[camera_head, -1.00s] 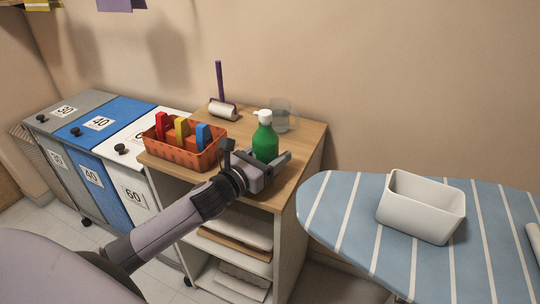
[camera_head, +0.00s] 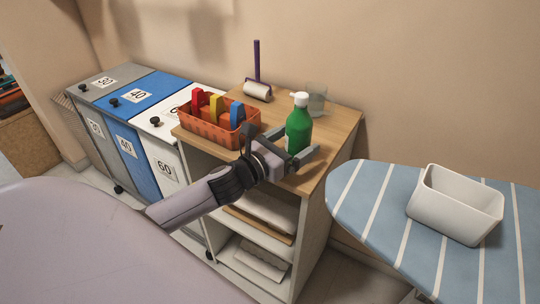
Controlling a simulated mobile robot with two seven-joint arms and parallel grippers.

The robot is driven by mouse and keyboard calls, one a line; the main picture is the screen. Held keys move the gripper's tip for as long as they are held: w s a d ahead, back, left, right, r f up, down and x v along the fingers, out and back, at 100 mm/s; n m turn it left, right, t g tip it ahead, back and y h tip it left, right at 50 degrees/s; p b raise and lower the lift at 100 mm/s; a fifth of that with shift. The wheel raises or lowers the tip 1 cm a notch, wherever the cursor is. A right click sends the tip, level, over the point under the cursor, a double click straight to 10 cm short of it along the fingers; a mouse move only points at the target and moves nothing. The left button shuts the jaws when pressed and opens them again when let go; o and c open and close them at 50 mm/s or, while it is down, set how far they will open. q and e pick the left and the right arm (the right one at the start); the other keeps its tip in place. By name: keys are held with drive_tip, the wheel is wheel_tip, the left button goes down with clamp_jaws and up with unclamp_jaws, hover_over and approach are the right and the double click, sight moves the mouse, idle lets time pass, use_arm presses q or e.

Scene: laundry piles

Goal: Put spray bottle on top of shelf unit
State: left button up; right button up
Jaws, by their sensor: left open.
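The green spray bottle (camera_head: 299,128) with a white cap stands upright on the wooden top of the shelf unit (camera_head: 336,124), near its right part. My left gripper (camera_head: 300,156) is at the bottle's base on the near side, its jaws open and one finger to the right of the bottle. Whether the fingers touch the bottle cannot be told. My right gripper is not in view.
An orange basket (camera_head: 209,130) with red, yellow and blue items stands left of the bottle. A lint roller (camera_head: 257,88) and a clear glass (camera_head: 315,98) stand behind. Laundry bins (camera_head: 143,84) adjoin on the left. An ironing board (camera_head: 377,222) with a white bin (camera_head: 455,203) is at right.

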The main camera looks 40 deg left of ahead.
use_arm(q)
drive_tip(key=v, duration=0.9)
idle(0.5)
